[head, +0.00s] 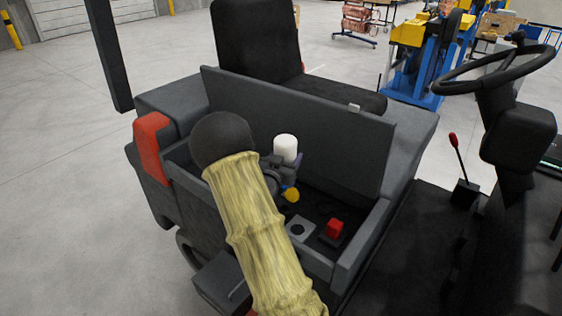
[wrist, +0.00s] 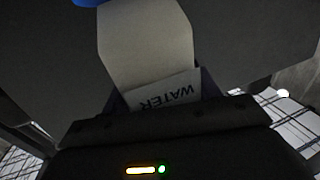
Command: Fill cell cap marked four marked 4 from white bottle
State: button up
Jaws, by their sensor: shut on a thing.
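The white bottle (head: 286,147) is held in my gripper (head: 283,163) over the open compartment of the vehicle. In the wrist view the bottle (wrist: 150,50) fills the upper middle, with an upside-down "WATER" label and a blue part at the top edge. My gripper is shut on it. I cannot tell from the head view how far the bottle is tilted. A yellow round cap (head: 291,194) shows just below my gripper. No number 4 is readable, and my arm hides much of the compartment's left side, including any other caps there.
The compartment's raised lid (head: 320,135) stands behind my gripper, and its front wall (head: 350,258) is at the right. A red connector (head: 334,229) and a grey block with a dark hole (head: 299,229) lie inside. A seat (head: 257,40) and steering wheel (head: 493,68) are beyond.

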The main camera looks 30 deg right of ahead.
jog(key=shift+w+f, duration=0.1)
jog(key=shift+w, duration=0.05)
dwell(0.3)
jog(key=shift+s+f+b, duration=0.2)
jog(key=shift+f+b, duration=0.15)
jog(key=shift+b, duration=0.25)
notch_tip(320, 180, down, 6)
jog(key=b, duration=0.5)
jog(key=shift+b, duration=0.35)
jog(key=shift+r+b, duration=0.1)
jog(key=shift+b, duration=0.35)
dwell(0.5)
jog(key=shift+f+b, duration=0.7)
jog(key=shift+b, duration=0.05)
jog(key=shift+f, duration=0.35)
